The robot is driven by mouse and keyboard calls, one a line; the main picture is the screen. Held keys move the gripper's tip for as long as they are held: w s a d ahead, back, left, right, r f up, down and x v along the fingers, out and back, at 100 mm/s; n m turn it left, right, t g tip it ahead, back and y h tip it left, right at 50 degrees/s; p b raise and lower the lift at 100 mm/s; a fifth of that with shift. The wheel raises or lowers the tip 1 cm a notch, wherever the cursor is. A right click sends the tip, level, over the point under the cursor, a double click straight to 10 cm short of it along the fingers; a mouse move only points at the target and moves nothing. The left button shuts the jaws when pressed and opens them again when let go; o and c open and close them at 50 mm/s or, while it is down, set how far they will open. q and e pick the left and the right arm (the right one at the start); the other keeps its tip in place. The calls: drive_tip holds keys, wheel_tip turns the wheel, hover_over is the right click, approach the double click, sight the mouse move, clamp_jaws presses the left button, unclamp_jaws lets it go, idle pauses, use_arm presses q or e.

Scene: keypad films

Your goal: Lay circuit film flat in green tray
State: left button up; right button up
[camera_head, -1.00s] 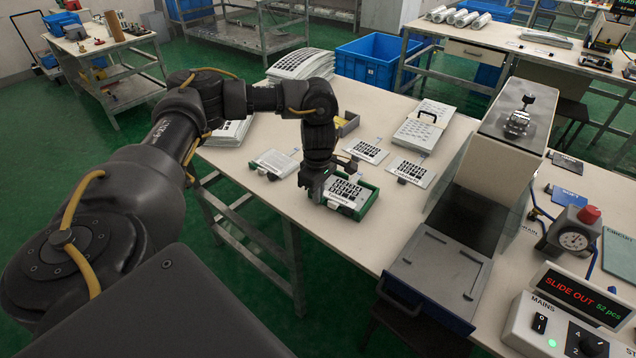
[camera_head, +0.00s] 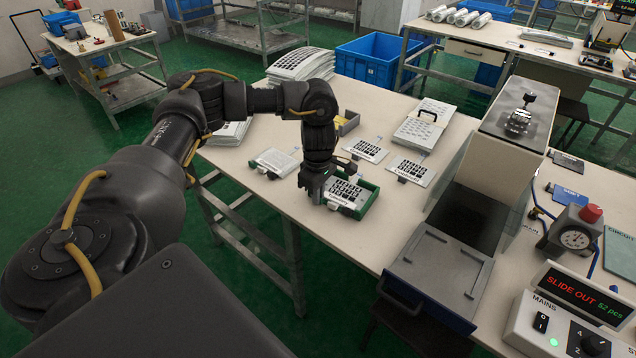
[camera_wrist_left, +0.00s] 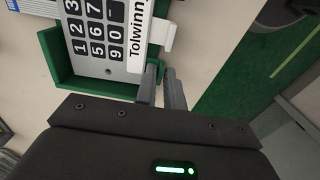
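The circuit film (camera_head: 345,190), a pale sheet with a black keypad print, is at the green tray (camera_head: 370,203) on the table. In the left wrist view the film (camera_wrist_left: 110,67) overlaps one side of the tray (camera_wrist_left: 98,92), with its white tab (camera_wrist_left: 164,38) past that side; the tray's opposite wall shows bare. I cannot tell whether it lies fully flat. My left gripper (camera_head: 330,201) is low at the tray's near left side. In its wrist view the two fingers (camera_wrist_left: 163,76) show a narrow gap with nothing clearly between them, beside the film's corner. My right gripper is out of view.
Other keypad films lie behind the tray (camera_head: 366,150) and to its right (camera_head: 411,170). A pale sheet stack (camera_head: 274,161) lies left of it. A grey machine (camera_head: 440,272) stands at the right. Bare table lies in front of the tray.

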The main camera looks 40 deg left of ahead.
use_arm(q)
drive_tip(key=o, duration=0.4)
drive_tip(key=shift+c, duration=0.2)
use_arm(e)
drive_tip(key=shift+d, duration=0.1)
